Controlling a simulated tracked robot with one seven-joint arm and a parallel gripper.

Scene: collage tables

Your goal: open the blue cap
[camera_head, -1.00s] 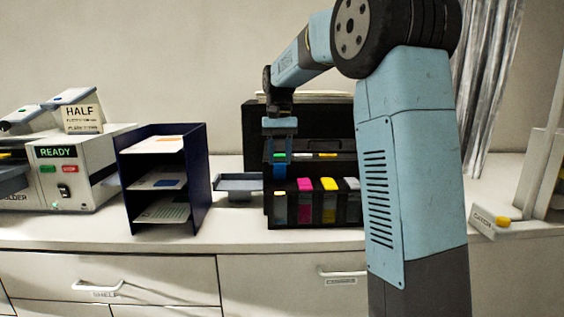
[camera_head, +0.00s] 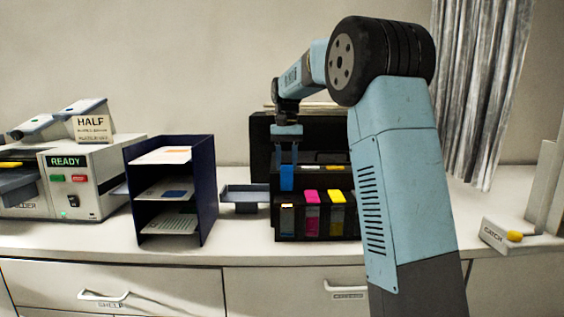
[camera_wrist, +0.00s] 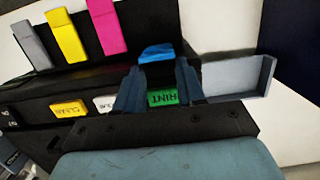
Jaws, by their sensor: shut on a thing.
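The blue cap (camera_head: 287,177) is at the left end of the ink tank row, on the black printer (camera_head: 330,150). It stands higher than the pink cap (camera_head: 311,196) and the yellow cap (camera_head: 336,196). My gripper (camera_head: 287,160) points down from above and is shut on the blue cap. In the wrist view the blue cap (camera_wrist: 157,53) shows at the fingertips of my gripper (camera_wrist: 157,75). The fingers hide its sides, and I cannot tell whether it is still joined to its tank.
The green PRINT button (camera_wrist: 163,97), a white button (camera_wrist: 105,104) and a yellow button (camera_wrist: 69,109) lie close to my fingers. A grey tray (camera_head: 245,192) juts out left of the printer. A dark blue paper rack (camera_head: 207,190) stands further left.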

